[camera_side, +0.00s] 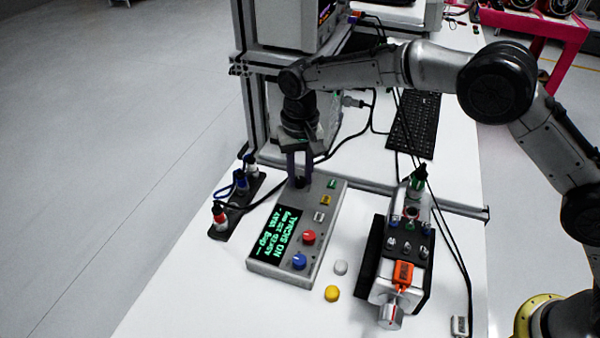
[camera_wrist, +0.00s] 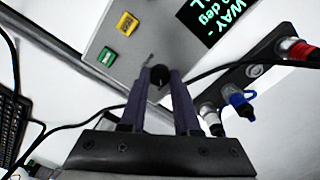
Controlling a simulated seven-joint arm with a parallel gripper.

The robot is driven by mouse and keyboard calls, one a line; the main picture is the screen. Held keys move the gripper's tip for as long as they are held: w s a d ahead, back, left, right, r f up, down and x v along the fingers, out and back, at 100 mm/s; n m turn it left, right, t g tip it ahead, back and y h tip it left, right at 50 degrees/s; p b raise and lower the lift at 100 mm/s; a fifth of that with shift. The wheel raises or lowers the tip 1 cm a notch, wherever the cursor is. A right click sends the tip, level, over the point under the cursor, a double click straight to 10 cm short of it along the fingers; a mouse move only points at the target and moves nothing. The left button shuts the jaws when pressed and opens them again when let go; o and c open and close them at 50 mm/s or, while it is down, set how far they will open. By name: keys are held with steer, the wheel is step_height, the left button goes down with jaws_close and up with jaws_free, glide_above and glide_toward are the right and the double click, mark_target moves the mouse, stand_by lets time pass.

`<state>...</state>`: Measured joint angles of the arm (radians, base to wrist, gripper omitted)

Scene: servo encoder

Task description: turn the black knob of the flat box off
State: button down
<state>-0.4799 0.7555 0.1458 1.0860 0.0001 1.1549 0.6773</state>
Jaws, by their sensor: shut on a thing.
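The flat box (camera_side: 321,222) is a grey control box lying on the white table, with a lit green-text screen (camera_side: 281,232) that reads partly "ON". It also shows at the top of the wrist view (camera_wrist: 153,43). The black knob (camera_wrist: 159,74) sits near the box's far end in the side view, where the fingers mostly cover it. My gripper (camera_side: 299,178) points down over that end, and its two purple fingers are shut on the black knob. In the wrist view the fingertips (camera_wrist: 160,77) stand on either side of the knob.
The box also bears a red knob (camera_side: 308,237), a blue knob (camera_side: 299,261) and several small buttons. A connector strip (camera_side: 237,205) lies to its left, a motor rig (camera_side: 401,259) to its right. Yellow (camera_side: 332,293) and white (camera_side: 341,267) discs lie between. Black cables run nearby.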

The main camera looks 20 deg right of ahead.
mark_target(300, 179)
steer(key=shift+r, duration=0.1)
steer(key=c, duration=0.6)
jaws_free()
step_height(300, 179, up, 14)
steer(key=shift+f, duration=0.1)
